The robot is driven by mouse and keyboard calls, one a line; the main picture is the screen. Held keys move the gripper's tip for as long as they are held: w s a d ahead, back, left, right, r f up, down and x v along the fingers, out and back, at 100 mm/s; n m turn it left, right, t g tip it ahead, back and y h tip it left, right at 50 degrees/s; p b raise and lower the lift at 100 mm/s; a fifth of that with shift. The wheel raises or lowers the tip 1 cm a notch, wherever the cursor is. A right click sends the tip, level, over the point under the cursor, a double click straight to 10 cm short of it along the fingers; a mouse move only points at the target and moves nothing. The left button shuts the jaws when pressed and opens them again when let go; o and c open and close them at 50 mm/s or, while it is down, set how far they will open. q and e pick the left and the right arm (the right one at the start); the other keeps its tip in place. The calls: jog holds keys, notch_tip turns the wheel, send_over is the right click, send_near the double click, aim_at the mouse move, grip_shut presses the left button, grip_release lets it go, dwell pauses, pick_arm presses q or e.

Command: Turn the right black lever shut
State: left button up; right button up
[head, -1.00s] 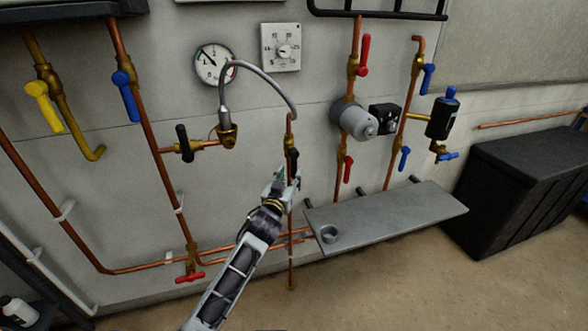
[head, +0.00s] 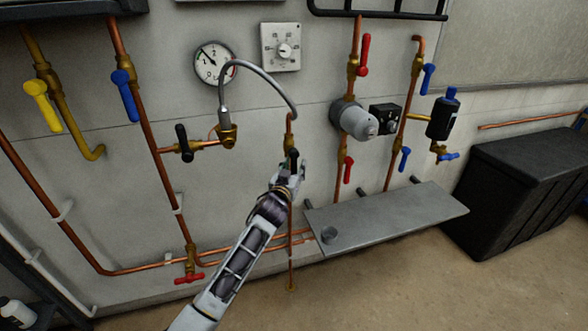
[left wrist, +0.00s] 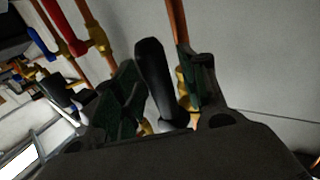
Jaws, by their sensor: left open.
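The right black lever (head: 292,156) is on a brass valve on the short copper pipe below the looped grey hose. In the left wrist view the lever (left wrist: 154,75) stands between the two dark fingers. My left gripper (head: 293,170) is at this lever and hides its lower part in the head view. In the left wrist view the left gripper (left wrist: 163,92) is open, with its fingers on either side of the lever. I cannot tell whether either finger touches it. The left black lever (head: 184,143) is on the branch pipe. My right gripper is not in view.
A pump (head: 354,121) and red lever (head: 348,170) are right of the gripper.

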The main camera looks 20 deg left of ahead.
pick_arm(q)
grip_shut()
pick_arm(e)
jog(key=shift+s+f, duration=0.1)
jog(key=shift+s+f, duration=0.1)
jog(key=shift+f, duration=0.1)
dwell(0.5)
